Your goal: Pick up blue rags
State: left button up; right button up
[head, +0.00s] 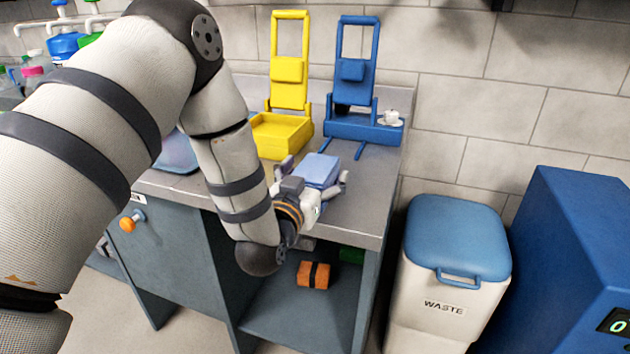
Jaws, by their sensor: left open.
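A light blue folded rag stack (316,169) lies on the grey counter near its front edge, in front of the yellow and blue holders. My left gripper (318,180) is open at the stack, with one finger on its left side and one on its right. The gripper body hides the near part of the stack. I cannot tell whether the fingers touch it. My right gripper is not in view.
A yellow holder (284,134) and a blue holder (350,128) stand behind the rags. A small white cup (390,117) sits at the right. Below are an orange bundle (313,274) on the shelf (300,318) and a waste bin (452,262) to the right.

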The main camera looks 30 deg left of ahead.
pick_arm(q)
jog(key=c, duration=1.2)
jog(key=shift+c, duration=0.2)
